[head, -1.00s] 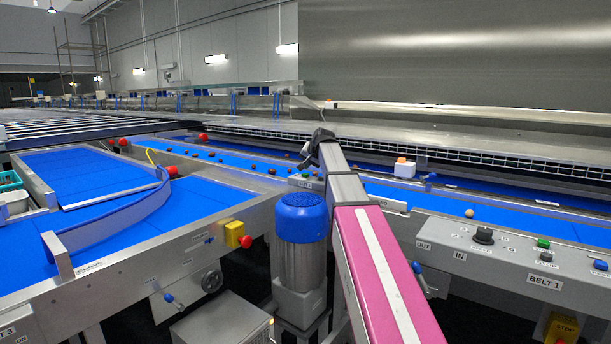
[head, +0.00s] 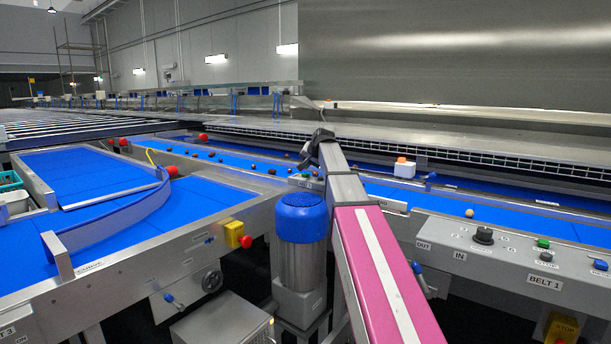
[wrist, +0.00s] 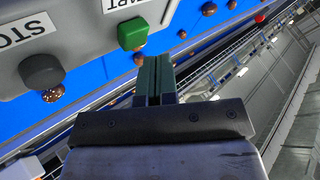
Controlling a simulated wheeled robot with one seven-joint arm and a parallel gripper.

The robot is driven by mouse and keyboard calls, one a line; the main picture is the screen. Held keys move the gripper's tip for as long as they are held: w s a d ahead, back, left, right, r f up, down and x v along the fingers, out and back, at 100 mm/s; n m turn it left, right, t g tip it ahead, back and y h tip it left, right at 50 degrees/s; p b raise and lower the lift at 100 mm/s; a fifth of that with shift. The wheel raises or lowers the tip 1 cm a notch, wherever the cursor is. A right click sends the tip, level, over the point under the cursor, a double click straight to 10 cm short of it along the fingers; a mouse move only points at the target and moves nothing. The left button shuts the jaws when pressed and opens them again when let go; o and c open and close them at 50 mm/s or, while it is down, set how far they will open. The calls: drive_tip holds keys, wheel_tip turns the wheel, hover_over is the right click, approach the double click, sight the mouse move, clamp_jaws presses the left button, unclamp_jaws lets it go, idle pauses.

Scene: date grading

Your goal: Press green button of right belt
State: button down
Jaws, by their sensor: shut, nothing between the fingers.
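In the wrist view, a green button (wrist: 133,34) stands out from a grey control box, beside a label ending in "ART". A dark button (wrist: 42,70) sits left of it by a "STO" label. My gripper (wrist: 154,78) is shut and empty, its fingertips just below and right of the green button, with a small gap seen between them. In the head view, a green button (head: 543,243) is on the BELT 1 panel at right, and a small green button (head: 305,176) is on a box beside my arm. My fingers are hidden there.
Blue belts (head: 240,162) carry several dates. A blue-capped motor (head: 301,220) stands left of my arm. A yellow box with a red knob (head: 236,235) is on the left frame. A small white box (head: 404,169) stands beyond the belt.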

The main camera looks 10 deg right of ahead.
drive_tip(key=shift+f, duration=0.15)
drive_tip(key=shift+f, duration=0.25)
